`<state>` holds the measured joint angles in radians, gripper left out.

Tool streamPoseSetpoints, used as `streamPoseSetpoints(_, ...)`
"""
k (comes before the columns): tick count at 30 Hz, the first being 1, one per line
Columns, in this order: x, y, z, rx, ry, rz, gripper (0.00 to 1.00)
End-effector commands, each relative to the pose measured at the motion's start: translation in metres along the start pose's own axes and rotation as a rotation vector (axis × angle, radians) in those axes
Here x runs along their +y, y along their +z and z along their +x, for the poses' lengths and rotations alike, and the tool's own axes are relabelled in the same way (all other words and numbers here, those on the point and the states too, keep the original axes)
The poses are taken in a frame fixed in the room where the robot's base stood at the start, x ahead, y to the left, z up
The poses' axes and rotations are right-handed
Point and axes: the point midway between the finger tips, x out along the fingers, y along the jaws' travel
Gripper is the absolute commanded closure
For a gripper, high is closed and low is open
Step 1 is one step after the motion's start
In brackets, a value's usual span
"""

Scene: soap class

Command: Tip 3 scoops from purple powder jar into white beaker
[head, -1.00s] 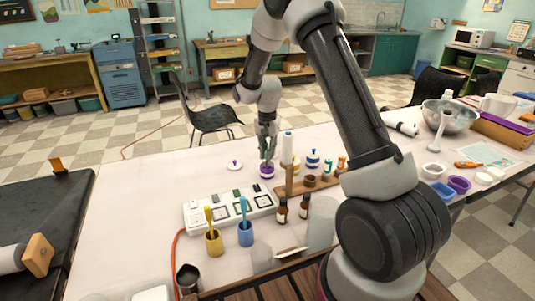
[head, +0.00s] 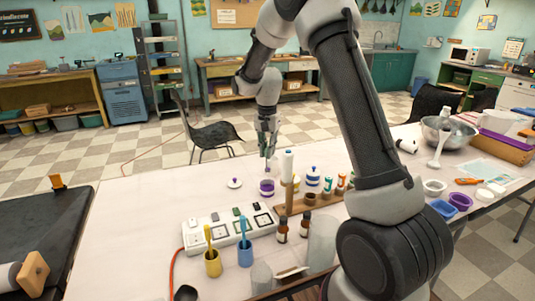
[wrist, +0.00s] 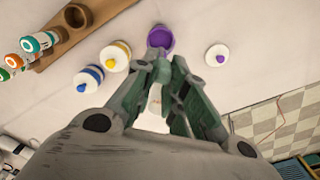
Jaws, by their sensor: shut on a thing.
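The open purple powder jar (head: 267,187) stands on the white table, with purple showing inside its mouth (wrist: 161,37) in the wrist view. My gripper (head: 268,148) is upright above the jar, pointing down, its fingertips (wrist: 166,68) close to the jar's near rim in the wrist picture. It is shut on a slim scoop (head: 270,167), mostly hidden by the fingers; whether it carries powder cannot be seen. A pale translucent beaker-like vessel (head: 322,240) stands near the table's front edge, partly behind my arm; I cannot tell if it is the white beaker.
A white lid with a purple knob (head: 234,183) lies left of the jar. A wooden rack (head: 310,204), brown bottles (head: 282,229) and a power strip (head: 230,228) are nearer.

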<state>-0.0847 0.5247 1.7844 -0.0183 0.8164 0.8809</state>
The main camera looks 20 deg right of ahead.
Motion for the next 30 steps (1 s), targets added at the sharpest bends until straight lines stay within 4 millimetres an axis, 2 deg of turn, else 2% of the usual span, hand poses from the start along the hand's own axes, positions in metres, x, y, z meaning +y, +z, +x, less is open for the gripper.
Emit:
streamPoseSetpoints(13, 0.001, -0.001, 0.001, 0.000, 0.001, 0.002, 1.00)
streamPoseSetpoints(17, 0.008, -0.005, 0.011, -0.012, 0.014, 0.017, 1.00)
streamPoseSetpoints(20, 0.007, -0.023, 0.020, -0.010, 0.012, 0.039, 1.00)
streamPoseSetpoints(23, -0.002, -0.051, 0.023, -0.001, 0.002, 0.060, 1.00)
streamPoseSetpoints(26, -0.013, -0.083, 0.021, 0.007, -0.006, 0.071, 1.00)
streamPoseSetpoints(30, -0.027, -0.121, 0.007, 0.016, -0.015, 0.063, 1.00)
